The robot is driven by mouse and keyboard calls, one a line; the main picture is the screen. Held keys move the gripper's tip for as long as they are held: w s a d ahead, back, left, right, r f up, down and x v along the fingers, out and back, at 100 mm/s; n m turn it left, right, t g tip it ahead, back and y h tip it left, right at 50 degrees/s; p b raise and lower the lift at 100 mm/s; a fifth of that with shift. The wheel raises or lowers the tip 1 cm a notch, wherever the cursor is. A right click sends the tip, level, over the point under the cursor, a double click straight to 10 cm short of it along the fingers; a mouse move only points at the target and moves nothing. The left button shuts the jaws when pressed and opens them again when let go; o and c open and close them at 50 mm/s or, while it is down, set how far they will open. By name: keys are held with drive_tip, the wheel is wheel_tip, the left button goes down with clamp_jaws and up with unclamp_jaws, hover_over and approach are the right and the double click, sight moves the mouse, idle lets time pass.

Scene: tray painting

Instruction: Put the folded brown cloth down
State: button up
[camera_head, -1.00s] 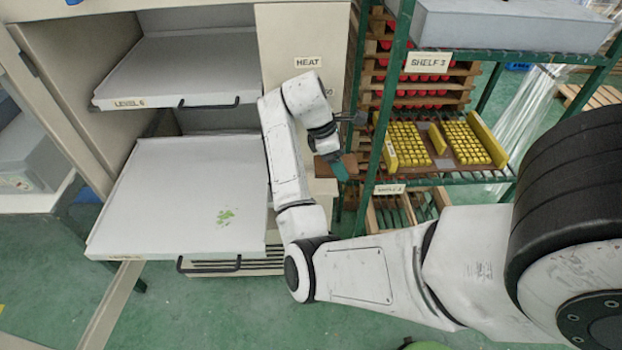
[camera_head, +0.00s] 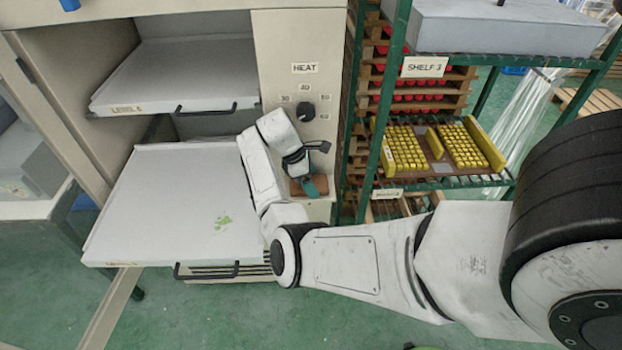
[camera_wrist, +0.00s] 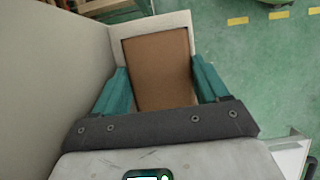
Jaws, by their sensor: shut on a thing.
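My gripper (camera_head: 312,186) is in front of the cabinet, right of the pulled-out lower tray. In the wrist view its two teal fingers (camera_wrist: 162,88) are on either side of the brown cloth (camera_wrist: 158,68), shut on it. In the head view only a small brown part of the cloth (camera_head: 321,184) shows beside the teal finger. Part of it is hidden by my wrist.
The lower tray (camera_head: 150,215) is pulled out, with a green smear on it. An upper tray (camera_head: 180,75) is above. A dial panel (camera_head: 305,85) marked HEAT is behind my wrist. A green rack (camera_head: 378,140) with yellow pieces (camera_head: 405,150) stands right. Green floor lies below.

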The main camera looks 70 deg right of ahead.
sight(298, 184)
drive_tip(key=shift+f, duration=0.2)
drive_tip(key=o, duration=0.7)
drive_tip(key=shift+c, duration=0.2)
drive_tip(key=b+v, duration=0.2)
drive_tip(key=v, duration=1)
drive_tip(key=s+a+f+m+t+h, duration=0.25)
drive_tip(key=s+a+f, duration=0.35)
drive_tip(key=a+f, duration=0.5)
drive_tip(key=s+a+f+m+t+y, duration=0.1)
drive_tip(key=s+a+y, duration=0.1)
drive_tip(key=s+a, duration=0.3)
drive_tip(key=s+a+f+m+t+y, duration=0.1)
drive_tip(key=s+a, duration=0.4)
drive_tip(key=a, duration=0.9)
drive_tip(key=shift+f+m+t+y, duration=0.3)
drive_tip(key=shift+m+t+y, duration=0.05)
drive_tip(key=shift+y, duration=0.2)
drive_tip(key=shift+s, duration=0.1)
